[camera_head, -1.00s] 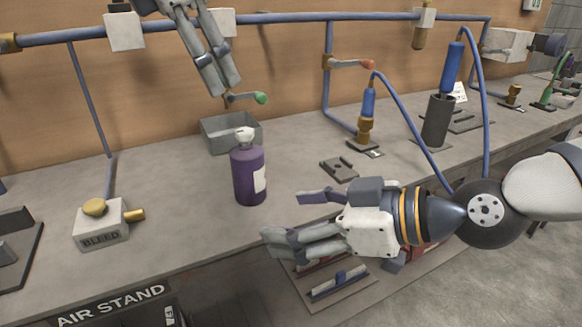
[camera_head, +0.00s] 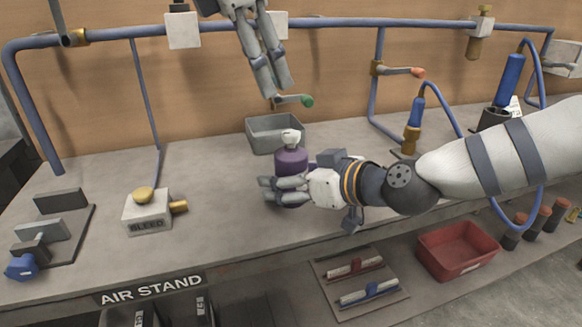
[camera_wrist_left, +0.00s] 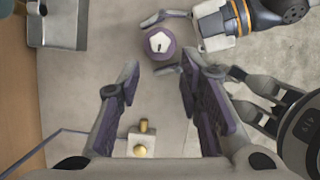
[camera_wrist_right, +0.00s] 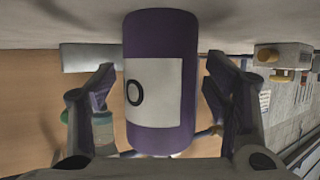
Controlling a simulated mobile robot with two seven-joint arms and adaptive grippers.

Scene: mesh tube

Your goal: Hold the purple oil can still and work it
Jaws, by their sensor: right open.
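The purple oil can (camera_head: 290,161) stands upright on the bench, with a pale push top. My right gripper (camera_head: 280,188) is at the can with its fingers around it, hiding its lower part. In the right wrist view the can (camera_wrist_right: 172,35), with a white label, sits between the open fingers, with a gap on each side. In the left wrist view the can's top (camera_wrist_left: 159,42) shows beyond the left fingertips.
A grey open bin (camera_head: 262,140) stands behind the can, with a green-tipped lever (camera_head: 307,101) above it. A bleed block (camera_head: 148,212) is on the left. A red tray (camera_head: 458,250) lies lower right.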

